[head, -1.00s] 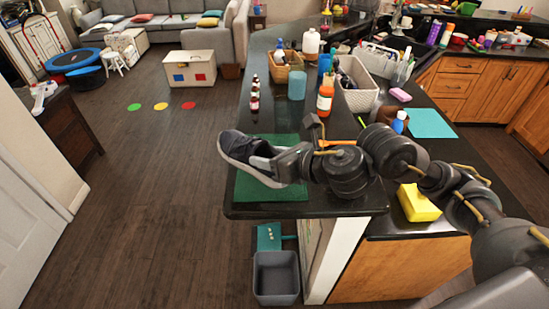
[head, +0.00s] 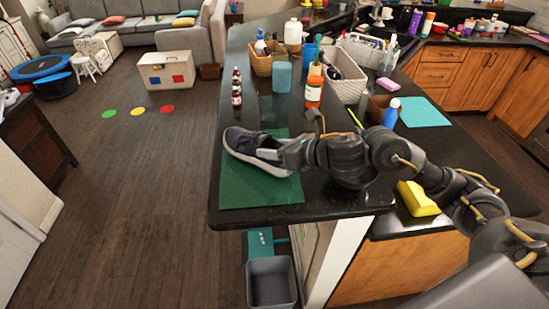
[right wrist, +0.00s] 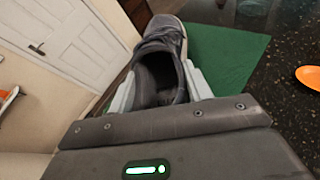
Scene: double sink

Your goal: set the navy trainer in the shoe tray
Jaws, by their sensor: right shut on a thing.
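The navy trainer (head: 252,147), with a pale sole, is over the far part of a flat green sheet (head: 262,194) on the dark counter. This sheet may be the shoe tray; I see no raised rim. My right gripper (head: 284,154) is shut on the trainer at its heel end, with the toe pointing away to the left. In the right wrist view, the pale fingers grip either side of the trainer's opening (right wrist: 160,82). The green sheet (right wrist: 228,55) shows to its right. I cannot tell whether the sole touches it. My left gripper is not in view.
A grey bin (head: 271,283) stands below the counter's near edge.

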